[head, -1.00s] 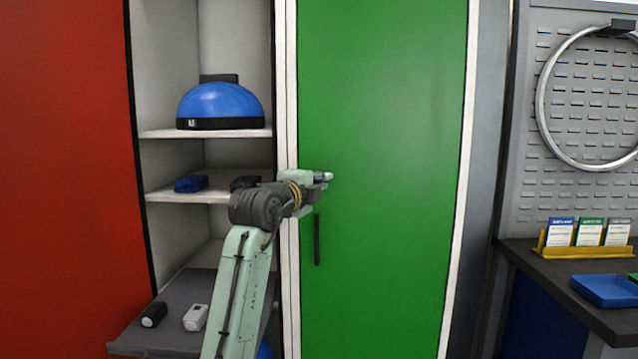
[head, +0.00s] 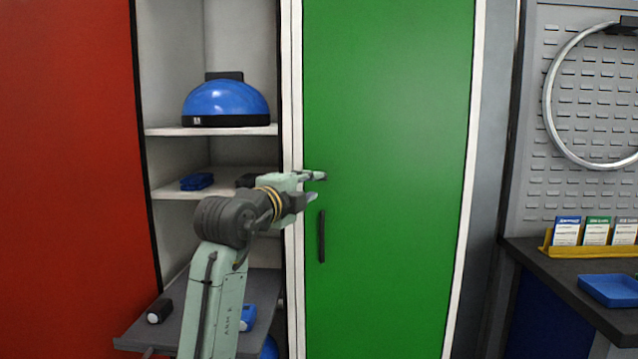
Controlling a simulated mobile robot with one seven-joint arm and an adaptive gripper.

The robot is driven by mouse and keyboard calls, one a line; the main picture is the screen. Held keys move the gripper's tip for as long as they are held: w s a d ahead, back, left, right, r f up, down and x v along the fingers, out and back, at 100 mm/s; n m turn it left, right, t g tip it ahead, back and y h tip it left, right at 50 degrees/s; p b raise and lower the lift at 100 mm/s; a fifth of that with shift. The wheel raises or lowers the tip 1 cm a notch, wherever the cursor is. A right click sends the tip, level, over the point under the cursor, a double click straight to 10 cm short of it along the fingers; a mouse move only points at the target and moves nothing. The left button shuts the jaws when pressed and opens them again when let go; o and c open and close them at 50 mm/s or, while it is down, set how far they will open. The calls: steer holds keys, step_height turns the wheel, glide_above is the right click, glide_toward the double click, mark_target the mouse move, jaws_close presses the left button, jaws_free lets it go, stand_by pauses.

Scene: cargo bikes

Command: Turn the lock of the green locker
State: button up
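The green locker (head: 390,120) stands upright in the middle of the head view with its door shut. A dark vertical handle (head: 322,236) is on the left side of the door. My gripper (head: 320,187) is in front of the door's left edge, just above the handle. Its fingers point right and appear spread, with a gap between the tips. No object shows between them. The lock is not visible; my gripper may cover it. I cannot tell whether the fingers touch the door.
Left of the locker is an open shelf unit with a blue helmet (head: 226,103), a blue item (head: 197,181) and a lower grey shelf (head: 180,325). A red door (head: 65,180) is far left. At right are a workbench with a blue tray (head: 610,290) and a wheel rim (head: 548,100) on a pegboard.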

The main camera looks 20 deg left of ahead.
steer(key=s, duration=0.4)
steer(key=shift+a, duration=0.2)
